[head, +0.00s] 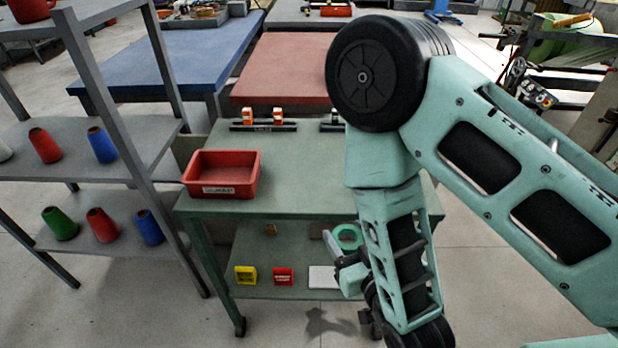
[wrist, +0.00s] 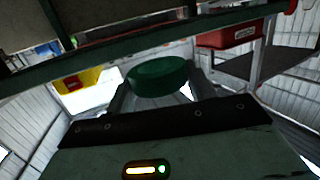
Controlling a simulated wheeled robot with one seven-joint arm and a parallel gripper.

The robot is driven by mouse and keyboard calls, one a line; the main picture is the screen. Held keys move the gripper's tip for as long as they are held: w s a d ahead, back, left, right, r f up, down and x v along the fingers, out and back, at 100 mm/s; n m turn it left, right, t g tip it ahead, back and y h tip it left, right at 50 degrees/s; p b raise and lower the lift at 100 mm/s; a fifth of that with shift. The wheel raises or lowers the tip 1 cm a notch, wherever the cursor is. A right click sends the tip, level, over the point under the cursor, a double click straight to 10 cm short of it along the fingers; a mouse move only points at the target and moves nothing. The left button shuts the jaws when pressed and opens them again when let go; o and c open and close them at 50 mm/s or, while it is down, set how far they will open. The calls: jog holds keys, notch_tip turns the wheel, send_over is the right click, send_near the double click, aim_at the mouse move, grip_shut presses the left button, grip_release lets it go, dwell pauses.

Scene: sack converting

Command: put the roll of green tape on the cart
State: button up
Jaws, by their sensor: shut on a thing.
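The roll of green tape (head: 347,237) is a ring held in my gripper (head: 345,256). In the wrist view the tape (wrist: 158,76) sits between the two fingers, which are shut on it. The cart (head: 300,165) has a flat green top and a lower shelf. In the head view the gripper and tape appear in front of the cart's right half, below the top's front edge in the picture. My arm hides the cart's right side and part of the gripper. Whether the tape touches the cart cannot be told.
A red bin (head: 222,174) stands on the cart top's left, with black and orange tools (head: 263,121) along the back. The top's middle is bare. The lower shelf holds a yellow box (head: 246,275) and a red box (head: 283,277). A grey rack (head: 125,150) with thread cones stands left.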

aim_at(309, 178)
jog(key=b+x, duration=0.2)
jog(key=x, duration=0.1)
jog(key=shift+w+f+b, duration=0.1)
jog(key=shift+w+b, duration=0.1)
jog(key=shift+b, duration=0.2)
jog(key=b+x, duration=0.2)
jog(key=b, duration=0.3)
jog(key=shift+w+a, duration=0.15)
jog(key=shift+w, duration=0.15)
jog(key=w+b, duration=0.1)
jog(key=b, duration=0.1)
jog(key=w+a+b, duration=0.1)
jog(key=shift+w+r+b, duration=0.15)
jog(key=shift+r+b, duration=0.1)
jog(key=shift+b, duration=0.1)
jog(key=x, duration=0.2)
jog(key=r+p+x, duration=0.1)
jog(key=x, duration=0.1)
jog(key=p+x, duration=0.1)
jog(key=x, duration=0.2)
jog(key=shift+r, duration=0.3)
jog(key=x, duration=0.3)
jog(key=p+x, duration=0.1)
jog(key=shift+w+a+r, duration=0.1)
jog(key=shift+w+r, duration=0.15)
jog(key=shift+w, duration=0.15)
jog(key=shift+f, duration=0.1)
jog(key=o, duration=1)
jog(key=shift+f, duration=0.1)
jog(key=shift+c, duration=0.2)
